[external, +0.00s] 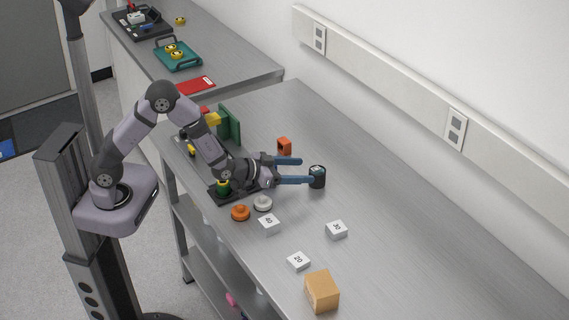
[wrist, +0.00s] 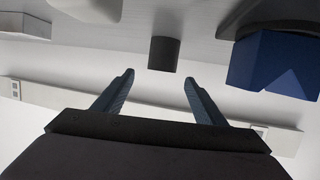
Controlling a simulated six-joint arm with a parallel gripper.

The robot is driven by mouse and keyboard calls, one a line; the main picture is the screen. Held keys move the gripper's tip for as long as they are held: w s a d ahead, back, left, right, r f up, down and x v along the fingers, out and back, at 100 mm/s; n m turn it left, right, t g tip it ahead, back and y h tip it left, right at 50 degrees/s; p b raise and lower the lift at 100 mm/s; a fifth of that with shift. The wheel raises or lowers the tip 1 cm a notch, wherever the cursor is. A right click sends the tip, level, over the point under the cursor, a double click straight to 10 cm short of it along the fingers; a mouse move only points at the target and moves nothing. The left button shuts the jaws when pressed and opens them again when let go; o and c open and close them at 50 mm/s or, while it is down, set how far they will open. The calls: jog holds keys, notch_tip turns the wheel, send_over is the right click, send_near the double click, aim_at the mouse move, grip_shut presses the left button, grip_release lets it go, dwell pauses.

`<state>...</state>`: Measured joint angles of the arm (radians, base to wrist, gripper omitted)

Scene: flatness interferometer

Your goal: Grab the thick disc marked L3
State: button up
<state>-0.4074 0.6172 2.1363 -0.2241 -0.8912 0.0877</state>
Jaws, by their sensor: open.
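A short dark cylinder (external: 317,177) with a small pale mark on top stands upright on the bench, just past my fingertips. It may be the L3 disc, but I cannot read its mark. My gripper (external: 305,170) is open, with its two blue fingers reaching low over the bench toward the wall side. In the wrist view the dark cylinder (wrist: 164,53) shows beyond the gap between the open fingertips (wrist: 159,77). Nothing is held. An orange disc (external: 241,213) and a white disc (external: 263,204) lie nearer the bench's front edge; I see no readable L3 on them.
White blocks marked 40 (external: 269,223), 30 (external: 337,230) and 20 (external: 298,261) stand nearby, with a tan box (external: 321,291) at the front. An orange block (external: 284,146) sits behind the fingers. A blue angular thing (wrist: 272,65) shows at right. The bench's right side is clear.

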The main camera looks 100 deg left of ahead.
aim_at(315, 171)
jog(key=shift+w+a, duration=0.1)
jog(key=shift+p+x, duration=1.2)
jog(key=shift+x, duration=1.3)
jog(key=shift+f, duration=0.2)
jog(key=shift+r, duration=0.1)
jog(key=c, duration=1.4)
